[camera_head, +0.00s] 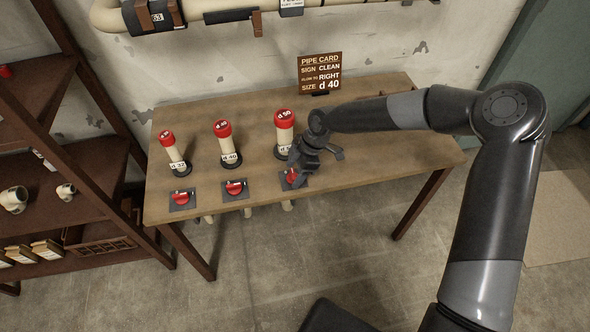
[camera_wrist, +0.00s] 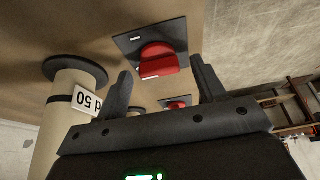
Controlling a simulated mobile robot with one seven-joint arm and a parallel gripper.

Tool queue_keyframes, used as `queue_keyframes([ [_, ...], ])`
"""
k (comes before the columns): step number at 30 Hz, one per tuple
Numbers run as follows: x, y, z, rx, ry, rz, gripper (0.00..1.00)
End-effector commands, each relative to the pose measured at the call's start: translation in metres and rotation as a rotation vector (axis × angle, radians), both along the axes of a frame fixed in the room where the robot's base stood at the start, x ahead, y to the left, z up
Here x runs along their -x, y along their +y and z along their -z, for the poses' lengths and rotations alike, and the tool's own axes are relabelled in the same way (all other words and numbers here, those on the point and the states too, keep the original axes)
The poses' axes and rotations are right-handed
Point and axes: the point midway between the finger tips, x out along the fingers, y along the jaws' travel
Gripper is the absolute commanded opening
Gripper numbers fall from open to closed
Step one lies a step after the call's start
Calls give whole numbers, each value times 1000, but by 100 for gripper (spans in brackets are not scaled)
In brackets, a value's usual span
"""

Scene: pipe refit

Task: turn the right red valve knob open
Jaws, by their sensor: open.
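The right red valve knob (camera_head: 291,177) sits on a dark square plate at the front of the table, below the pipe marked d 50. In the wrist view the knob (camera_wrist: 158,60) lies ahead between my two fingers, with a pale mark on its near edge. My gripper (camera_head: 305,163) is above and beside this knob in the head view and partly covers it. In the wrist view my gripper (camera_wrist: 163,88) has its fingers spread apart with nothing between the tips. I cannot tell whether a finger touches the knob.
The d 50 pipe (camera_wrist: 62,125) with its dark base stands close to my gripper. Two more red knobs, the middle one (camera_head: 235,188) and the left one (camera_head: 181,199), sit to the left. A pipe card (camera_head: 320,72) reading d 40 stands at the table's back.

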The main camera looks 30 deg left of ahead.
Motion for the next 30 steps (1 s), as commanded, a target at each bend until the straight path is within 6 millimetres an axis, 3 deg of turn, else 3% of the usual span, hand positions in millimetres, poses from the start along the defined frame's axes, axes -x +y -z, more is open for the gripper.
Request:
queue_keyframes([
  [5,0,0,0,0,0,0,64],
  [21,0,0,-1,0,0,0,19],
  [30,0,0,-1,1,-2,34,19],
])
